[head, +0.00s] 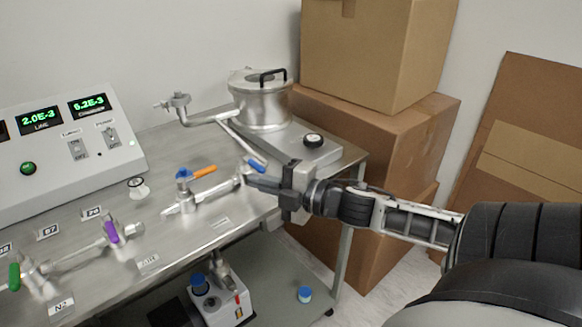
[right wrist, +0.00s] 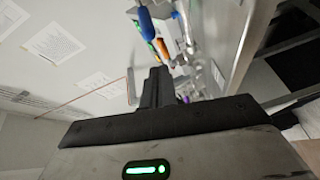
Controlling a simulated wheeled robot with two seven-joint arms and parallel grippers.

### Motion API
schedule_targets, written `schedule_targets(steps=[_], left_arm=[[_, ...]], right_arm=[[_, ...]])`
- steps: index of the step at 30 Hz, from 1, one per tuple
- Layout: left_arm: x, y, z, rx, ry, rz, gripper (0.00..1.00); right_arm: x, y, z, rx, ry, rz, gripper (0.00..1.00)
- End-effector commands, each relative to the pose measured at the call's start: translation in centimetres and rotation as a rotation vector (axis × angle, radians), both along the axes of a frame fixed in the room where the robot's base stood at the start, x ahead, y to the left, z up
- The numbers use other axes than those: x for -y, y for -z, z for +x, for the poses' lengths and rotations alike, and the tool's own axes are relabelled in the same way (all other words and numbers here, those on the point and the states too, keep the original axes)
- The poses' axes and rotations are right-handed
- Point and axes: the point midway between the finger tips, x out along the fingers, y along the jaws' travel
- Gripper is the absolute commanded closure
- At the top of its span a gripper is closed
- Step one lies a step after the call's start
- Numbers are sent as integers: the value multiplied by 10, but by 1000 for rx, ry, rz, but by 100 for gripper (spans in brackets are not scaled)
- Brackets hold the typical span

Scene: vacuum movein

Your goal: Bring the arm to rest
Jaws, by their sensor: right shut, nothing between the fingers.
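My right arm reaches in from the right in the head view. My right gripper (head: 250,182) is shut and empty, above the right part of the metal table (head: 255,206). Its fingertips are close to a blue valve handle (head: 257,166) on the pipe; I cannot tell whether they touch. In the right wrist view the shut fingers (right wrist: 157,75) point toward the blue handle (right wrist: 145,22) and an orange handle (right wrist: 161,48). My left gripper is not in view.
A steel chamber (head: 262,105) stands at the back of the table. A control panel (head: 62,150) is at left, with valves with orange (head: 205,172), purple (head: 112,232) and green (head: 14,277) handles in front. Cardboard boxes (head: 375,130) stand behind my arm. A pump (head: 222,295) sits on the lower shelf.

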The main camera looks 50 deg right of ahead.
Motion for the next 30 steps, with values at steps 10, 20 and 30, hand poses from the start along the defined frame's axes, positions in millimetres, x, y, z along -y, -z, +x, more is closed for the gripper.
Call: schedule_targets(steps=[10, 20, 30], left_arm=[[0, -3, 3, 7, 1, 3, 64], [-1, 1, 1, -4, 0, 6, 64], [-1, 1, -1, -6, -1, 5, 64]], right_arm=[[14, -2, -52, -2, -4, 0, 100], [17, -4, -64, 1, -8, -1, 100], [13, 65, -80, -174, 176, 268, 100]])
